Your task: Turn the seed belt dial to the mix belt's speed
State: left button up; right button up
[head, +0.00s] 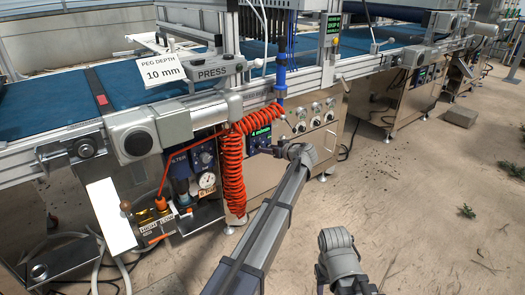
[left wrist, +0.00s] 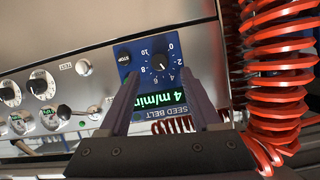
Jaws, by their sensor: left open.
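The blue seed belt control box (left wrist: 183,58) fills the middle of the left wrist view, upside down. It carries a black dial (left wrist: 158,63) with a number scale, a black STOP button (left wrist: 124,57) and a green display (left wrist: 150,103) reading 4 m/min. In the head view, the box (head: 253,145) is on the machine front, partly behind an orange coiled hose. My left gripper (left wrist: 160,76) is open and empty, its fingers spread across the display with the tips near the dial. Contact cannot be told. In the head view, the left gripper (head: 281,149) is small beside the box.
The orange coiled hose (head: 232,170) hangs close beside the box; it also shows at right in the left wrist view (left wrist: 275,75). Several other knobs (head: 315,108) are on the steel panel. A green display (head: 333,26) stands above the belt; its text is too small to read surely.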

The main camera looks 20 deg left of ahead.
pick_arm(q)
jog(key=b+x, duration=0.1)
jog(key=x, duration=0.3)
jog(key=shift+w+a+f, duration=0.2)
jog(key=shift+a, duration=0.1)
grip_shut()
dwell(0.3)
